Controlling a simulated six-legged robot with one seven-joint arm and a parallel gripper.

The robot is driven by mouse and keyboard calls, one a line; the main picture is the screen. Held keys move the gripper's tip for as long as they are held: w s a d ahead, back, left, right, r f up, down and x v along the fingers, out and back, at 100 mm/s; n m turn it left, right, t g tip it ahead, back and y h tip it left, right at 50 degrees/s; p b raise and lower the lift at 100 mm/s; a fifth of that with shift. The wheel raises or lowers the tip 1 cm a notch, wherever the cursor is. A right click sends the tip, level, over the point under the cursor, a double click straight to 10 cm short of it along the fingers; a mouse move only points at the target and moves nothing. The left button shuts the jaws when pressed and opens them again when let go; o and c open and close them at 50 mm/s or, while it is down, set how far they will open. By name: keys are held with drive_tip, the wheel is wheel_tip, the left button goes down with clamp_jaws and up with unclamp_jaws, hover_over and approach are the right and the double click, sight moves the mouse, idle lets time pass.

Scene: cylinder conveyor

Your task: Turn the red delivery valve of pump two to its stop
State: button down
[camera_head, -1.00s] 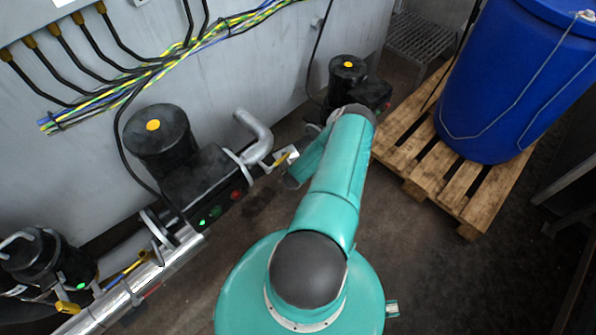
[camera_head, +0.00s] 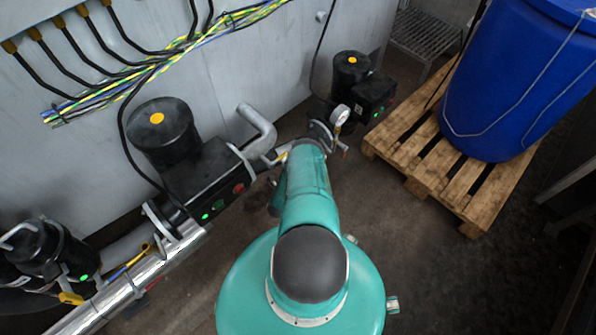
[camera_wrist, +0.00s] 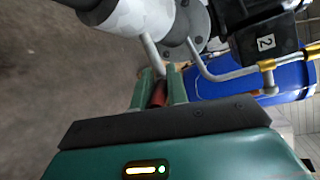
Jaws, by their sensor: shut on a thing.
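In the wrist view, my gripper (camera_wrist: 160,82) has its two green fingers shut on a red valve handle (camera_wrist: 159,95). The handle sits below a grey pipe and flange (camera_wrist: 190,22). Just right of it is a black pump box (camera_wrist: 265,40) marked "2". How far the handle is turned cannot be told. In the head view, my arm hides the gripper and the valve handle.
A blue barrel (camera_head: 510,85) stands on a wooden pallet (camera_head: 440,185) at the right. A larger black pump (camera_head: 205,180) and its bent grey pipe (camera_head: 262,130) are close left of my arm. A silver pipe (camera_head: 125,290) runs at lower left. Dark floor (camera_head: 400,240) is open at right.

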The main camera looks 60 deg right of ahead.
drive_tip(key=shift+f, duration=0.1)
idle(0.3)
drive_tip(key=c, duration=1.4)
unclamp_jaws()
drive_tip(key=v, duration=1.3)
drive_tip(key=shift+a+f, duration=0.15)
drive_tip(key=shift+a, duration=0.25)
drive_tip(key=shift+c, duration=0.4)
